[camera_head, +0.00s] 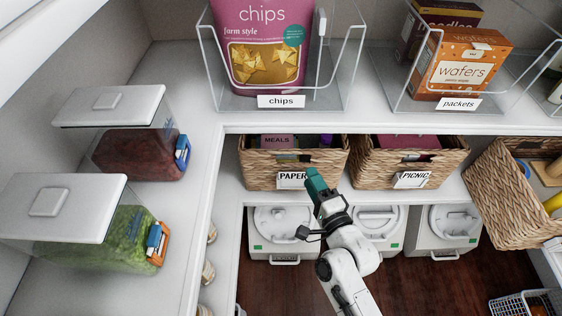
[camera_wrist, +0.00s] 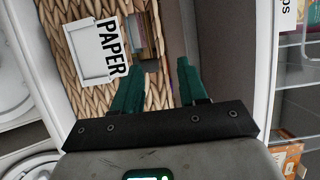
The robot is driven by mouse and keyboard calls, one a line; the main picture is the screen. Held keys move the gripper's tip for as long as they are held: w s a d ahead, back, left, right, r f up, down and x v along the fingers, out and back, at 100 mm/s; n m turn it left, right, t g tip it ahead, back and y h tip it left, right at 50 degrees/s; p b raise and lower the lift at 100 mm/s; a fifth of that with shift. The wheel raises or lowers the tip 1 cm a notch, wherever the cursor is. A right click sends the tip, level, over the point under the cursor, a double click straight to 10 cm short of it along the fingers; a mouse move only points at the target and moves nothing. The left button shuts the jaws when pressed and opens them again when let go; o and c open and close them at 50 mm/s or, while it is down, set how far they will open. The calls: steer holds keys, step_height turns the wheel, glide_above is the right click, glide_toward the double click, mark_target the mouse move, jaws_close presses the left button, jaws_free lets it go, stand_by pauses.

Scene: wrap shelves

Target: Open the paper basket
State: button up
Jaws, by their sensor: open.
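The paper basket (camera_head: 254,178) is a woven wicker basket with a white PAPER label (camera_head: 293,180), standing on the shelf below the chips bin. Items inside show over its rim, including one marked MEALS. My gripper (camera_head: 316,180) is in front of the basket, at the right end of the label. In the wrist view the basket (camera_wrist: 72,85) and its label (camera_wrist: 100,48) fill the left side. My gripper (camera_wrist: 160,72) is open with green fingers. The left finger overlaps the basket's front near its handle opening; the right finger is beyond the rim. I cannot tell whether either finger touches it.
A PICNIC basket (camera_head: 440,170) stands close on the right. Another wicker basket (camera_head: 497,208) sits tilted at far right. White lidded containers (camera_head: 272,232) stand below. The shelf with the chips bin (camera_head: 346,95) is above. Lidded bins (camera_head: 109,106) line the left shelf.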

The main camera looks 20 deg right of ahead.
mark_target(295, 155)
steer(key=w, duration=0.3)
steer(key=w+a+p, duration=0.1)
steer(key=w, duration=0.3)
steer(key=w+p, duration=0.1)
steer(key=w, duration=0.2)
steer(key=shift+w+a, duration=0.15)
steer(key=shift+w, duration=0.25)
steer(key=shift+c, duration=0.4)
jaws_close()
